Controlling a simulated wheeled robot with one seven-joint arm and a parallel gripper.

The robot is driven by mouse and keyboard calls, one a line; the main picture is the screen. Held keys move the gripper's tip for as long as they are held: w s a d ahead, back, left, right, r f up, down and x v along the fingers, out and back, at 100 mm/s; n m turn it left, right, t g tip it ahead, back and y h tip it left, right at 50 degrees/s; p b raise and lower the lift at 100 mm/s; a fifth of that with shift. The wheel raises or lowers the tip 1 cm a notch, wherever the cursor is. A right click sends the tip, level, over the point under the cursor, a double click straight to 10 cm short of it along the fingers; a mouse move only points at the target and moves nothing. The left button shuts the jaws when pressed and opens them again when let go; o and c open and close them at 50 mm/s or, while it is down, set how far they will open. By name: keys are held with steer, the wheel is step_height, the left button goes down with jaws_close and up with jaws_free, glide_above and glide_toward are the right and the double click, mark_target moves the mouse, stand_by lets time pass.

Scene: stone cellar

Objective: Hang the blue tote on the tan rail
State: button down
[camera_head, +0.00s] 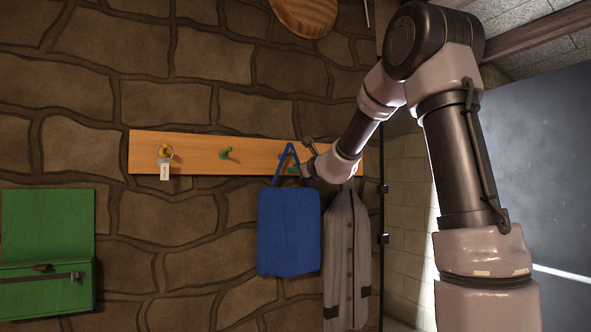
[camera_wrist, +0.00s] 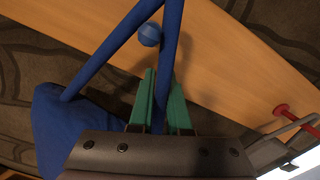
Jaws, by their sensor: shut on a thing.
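The blue tote (camera_head: 289,232) hangs below the tan rail (camera_head: 198,148), its strap rising in a narrow loop in front of the rail. My gripper (camera_head: 293,170) is at the strap's right side. In the wrist view its green fingers (camera_wrist: 163,92) are shut on one side of the strap (camera_wrist: 170,50). A blue peg (camera_wrist: 149,34) on the rail shows between the two sides of the strap, close to the fingertips. The loop's top is cut off there, so I cannot tell whether the strap rests on the peg. The tote's body (camera_wrist: 60,130) is at lower left.
A yellow peg with a key tag (camera_head: 165,170) and a bare green peg (camera_head: 228,154) are to the left. A grey coat (camera_head: 346,255) hangs close on the right, near a red peg (camera_wrist: 281,110). A green box (camera_head: 48,285) is at lower left.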

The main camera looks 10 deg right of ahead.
stand_by(0.3)
steer(key=c, duration=0.8)
jaws_free()
steer(key=v, duration=1.1)
steer(key=s+a+f+n+g+y, duration=0.2)
steer(key=s+a+n+g, duration=0.2)
steer(key=s+n, duration=0.45)
steer(key=s+a+f+n+g+y, duration=0.1)
steer(key=s+a+f+n+g, duration=0.25)
steer(key=s+n, duration=0.5)
steer(key=s+d+f+n+g+h, duration=0.1)
steer(key=s+d+f+n+h, duration=0.2)
steer(key=s, duration=0.3)
steer(key=s+d+f+n+g+h, duration=0.1)
steer(key=s+d+f+n+h, duration=0.2)
steer(key=s+d+f, duration=0.2)
steer(key=shift+s+d+n+h, duration=0.35)
steer(key=shift+s+d, duration=0.2)
steer(key=shift+s, duration=0.5)
